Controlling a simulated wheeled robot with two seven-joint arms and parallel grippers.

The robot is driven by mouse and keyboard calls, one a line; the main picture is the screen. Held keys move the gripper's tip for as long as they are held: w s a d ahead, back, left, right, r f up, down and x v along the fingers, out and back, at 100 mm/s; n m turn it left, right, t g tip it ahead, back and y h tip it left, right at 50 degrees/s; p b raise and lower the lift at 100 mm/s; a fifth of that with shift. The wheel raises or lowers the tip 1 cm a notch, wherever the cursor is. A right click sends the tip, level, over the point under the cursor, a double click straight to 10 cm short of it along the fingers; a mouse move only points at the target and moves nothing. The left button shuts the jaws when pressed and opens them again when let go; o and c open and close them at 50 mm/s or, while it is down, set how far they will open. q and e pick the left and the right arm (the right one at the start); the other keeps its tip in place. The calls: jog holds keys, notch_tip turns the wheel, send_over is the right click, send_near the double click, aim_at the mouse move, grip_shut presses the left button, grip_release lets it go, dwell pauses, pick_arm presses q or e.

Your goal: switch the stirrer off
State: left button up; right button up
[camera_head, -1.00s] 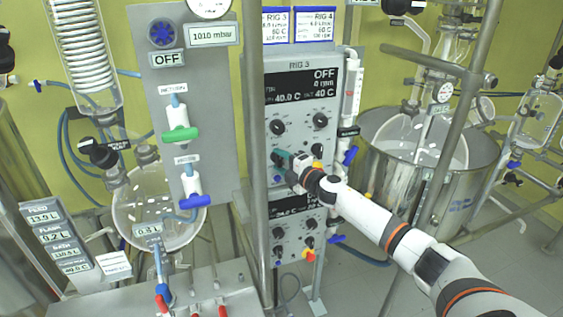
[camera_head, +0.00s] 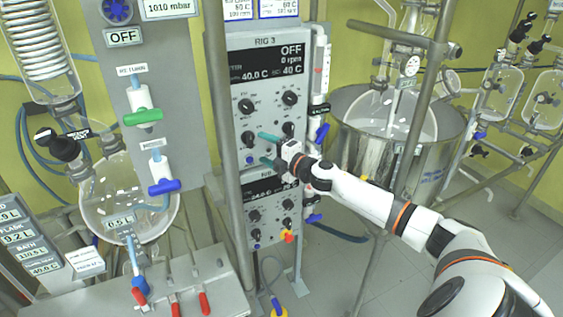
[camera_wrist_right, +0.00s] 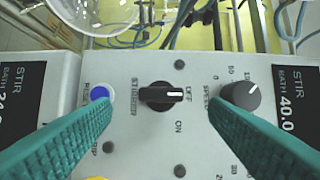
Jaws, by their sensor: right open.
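The rig 3 control panel (camera_head: 270,118) stands upright in the head view; its display (camera_head: 266,62) reads OFF and 0 rpm. The black stirrer knob (camera_wrist_right: 163,95) is centred in the right wrist view, its white mark pointing at OFF, with ON below right. It also shows in the head view (camera_head: 248,138). My right gripper (camera_head: 267,148) is open, its teal fingers (camera_wrist_right: 160,103) on either side of the knob in the wrist view and apart from it. The left gripper is not in view.
A blue button (camera_wrist_right: 99,93) and a black speed knob (camera_wrist_right: 240,95) flank the stirrer knob closely. A second panel (camera_head: 272,212) with a red knob (camera_head: 287,236) sits below. A grey post (camera_head: 228,150) stands left of the panel, a steel bath (camera_head: 430,155) at right.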

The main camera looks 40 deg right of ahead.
jog(key=s+b, duration=0.2)
jog(key=s, duration=0.4)
jog(key=shift+d, duration=0.4)
